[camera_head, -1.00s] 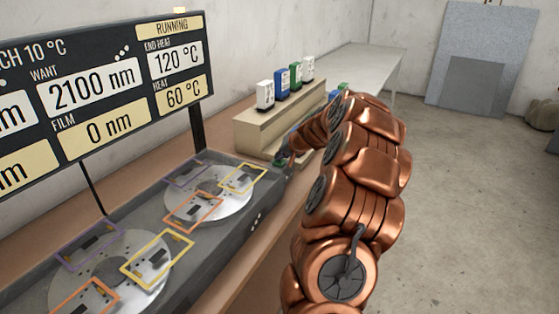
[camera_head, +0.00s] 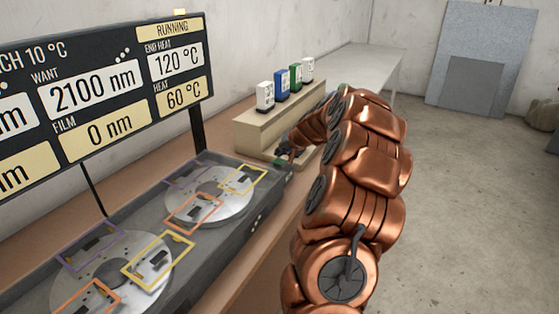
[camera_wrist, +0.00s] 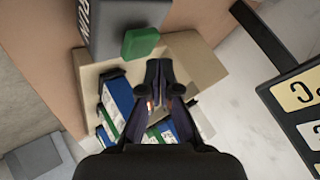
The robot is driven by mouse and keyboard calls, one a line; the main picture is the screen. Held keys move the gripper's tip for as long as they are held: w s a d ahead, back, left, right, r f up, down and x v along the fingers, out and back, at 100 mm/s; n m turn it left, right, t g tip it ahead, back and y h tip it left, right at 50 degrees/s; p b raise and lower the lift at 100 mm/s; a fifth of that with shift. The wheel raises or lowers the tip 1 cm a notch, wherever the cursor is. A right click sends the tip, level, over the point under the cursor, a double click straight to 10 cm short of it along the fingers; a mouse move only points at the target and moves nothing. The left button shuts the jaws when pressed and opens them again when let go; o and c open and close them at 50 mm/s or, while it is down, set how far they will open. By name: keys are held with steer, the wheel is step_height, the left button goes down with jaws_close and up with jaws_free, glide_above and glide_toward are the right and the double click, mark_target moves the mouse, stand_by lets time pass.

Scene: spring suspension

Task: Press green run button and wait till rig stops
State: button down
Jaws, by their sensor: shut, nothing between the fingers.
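The green run button (camera_wrist: 140,42) sticks out of the end of the grey rig (camera_wrist: 110,18), beside partly visible white "RUN" lettering. My gripper (camera_wrist: 158,68) is shut and empty, its fingertips just beside the button in the wrist picture; I see no clear contact. In the head view, the rig (camera_head: 225,245) carries two pale discs with coloured frames over dark pieces. The gripper is small and dark there, at the rig's far end, and the button cannot be made out. The display board (camera_head: 105,90) reads RUNNING, want 2100 nm, film 0 nm, heat 60 °C, end heat 120 °C.
A beige stepped stand (camera_head: 262,128) with white, blue and green containers stands just beyond the rig's end; it also shows below the gripper in the wrist view (camera_wrist: 195,60). A pale table (camera_head: 375,72) lies behind. The floor at right is open.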

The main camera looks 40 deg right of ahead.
mark_target(281, 161)
steer(key=shift+r, duration=0.15)
steer(key=shift+r+p, duration=1)
steer(key=shift+r, duration=1.4)
